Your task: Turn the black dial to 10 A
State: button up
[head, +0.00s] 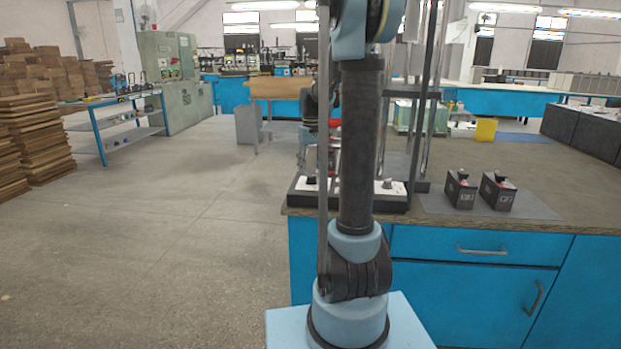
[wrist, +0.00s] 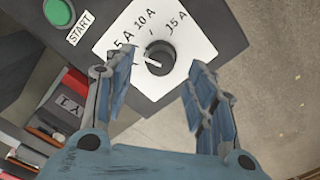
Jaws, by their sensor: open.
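The black dial (wrist: 160,57) sits on a white plate (wrist: 190,50) in the wrist view. The plate is marked 5 A, 10 A and 15 A. A pale pointer mark on the dial faces left, below the 5 A label and away from the 10 A label (wrist: 145,20). My gripper (wrist: 162,62) is open, with one finger on each side of the dial in the picture; I cannot tell whether either touches it. In the head view my arm hides part of the dark control panel (head: 394,203) on the bench.
A green START button (wrist: 58,12) is on the same panel, left of the dial. Two black batteries (head: 460,193) (head: 498,195) stand on a grey mat (head: 535,208) right of the panel. Red and black items (wrist: 60,115) lie at the wrist view's left.

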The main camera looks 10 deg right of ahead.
aim_at(311, 176)
jog(key=shift+f, duration=2.05)
jog(key=c, duration=1.1)
